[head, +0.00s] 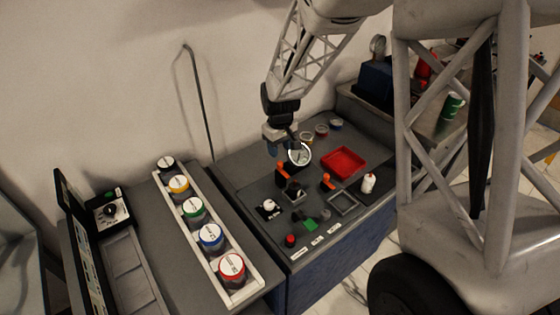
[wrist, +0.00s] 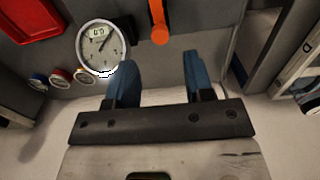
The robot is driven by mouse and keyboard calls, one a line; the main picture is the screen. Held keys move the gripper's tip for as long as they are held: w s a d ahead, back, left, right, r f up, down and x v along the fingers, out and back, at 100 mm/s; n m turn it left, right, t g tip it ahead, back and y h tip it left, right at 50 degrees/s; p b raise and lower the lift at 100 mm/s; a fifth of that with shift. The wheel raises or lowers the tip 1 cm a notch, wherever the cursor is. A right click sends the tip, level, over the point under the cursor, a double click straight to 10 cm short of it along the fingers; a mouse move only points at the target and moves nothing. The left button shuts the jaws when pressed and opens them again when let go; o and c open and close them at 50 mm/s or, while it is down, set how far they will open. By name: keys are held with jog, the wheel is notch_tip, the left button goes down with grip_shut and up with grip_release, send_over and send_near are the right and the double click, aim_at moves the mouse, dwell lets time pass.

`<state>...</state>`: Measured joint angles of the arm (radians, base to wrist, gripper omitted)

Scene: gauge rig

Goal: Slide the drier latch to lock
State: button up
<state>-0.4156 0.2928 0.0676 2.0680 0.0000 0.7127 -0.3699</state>
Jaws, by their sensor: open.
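An orange handle (head: 283,170) stands on the dark panel, just below my gripper (head: 281,148) in the head view. A second orange handle (head: 327,182) stands further right. I cannot tell which part is the drier latch; the panel labels are too small to read. In the wrist view, an orange handle with a round end (wrist: 160,32) hangs from the top edge, beyond and between the blue fingertips of my gripper (wrist: 172,58). The fingers are apart with nothing between them. The handle looks clear of both fingers.
A round white gauge (head: 299,154) stands close beside my gripper; it also shows in the wrist view (wrist: 102,48). A red tray (head: 344,162), a white bottle (head: 368,183) and a red button (head: 290,240) are on the panel. A rack of coloured-rim jars (head: 248,280) stands left.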

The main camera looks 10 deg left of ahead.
aim_at(280, 163)
jog(key=shift+f, duration=3)
grip_shut()
